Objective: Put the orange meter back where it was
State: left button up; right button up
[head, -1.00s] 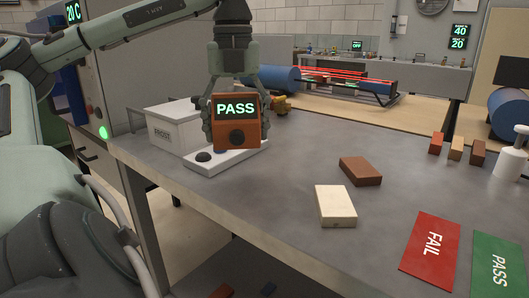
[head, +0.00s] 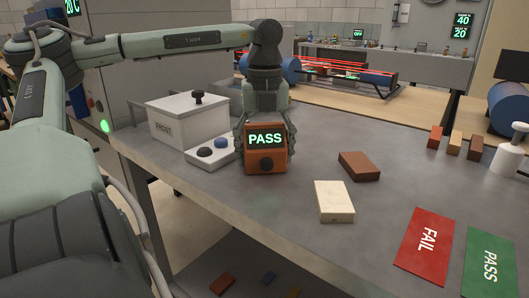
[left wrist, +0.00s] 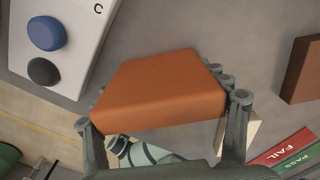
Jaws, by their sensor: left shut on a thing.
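The orange meter (head: 265,163) has a lit display reading PASS and a dark knob below it. My left gripper (head: 265,142) comes down from above and is shut on it, one finger on each side. In the left wrist view the meter's plain orange top (left wrist: 160,88) sits between the fingers (left wrist: 165,112). The meter is upright, to the right of a white panel (head: 212,150) with a black and a blue button. I cannot tell whether its base touches the table. My right gripper is not in view.
A white box marked FROST (head: 188,120) stands behind the button panel. A cream brick (head: 333,202) and a brown brick (head: 359,166) lie right of the meter. A red FAIL card (head: 424,247) and a green PASS card (head: 489,264) lie at the right. Grey table (head: 270,215) in front is clear.

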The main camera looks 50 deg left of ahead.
pick_arm(q)
jog(key=o, duration=1)
jog(key=shift+o, duration=2.3)
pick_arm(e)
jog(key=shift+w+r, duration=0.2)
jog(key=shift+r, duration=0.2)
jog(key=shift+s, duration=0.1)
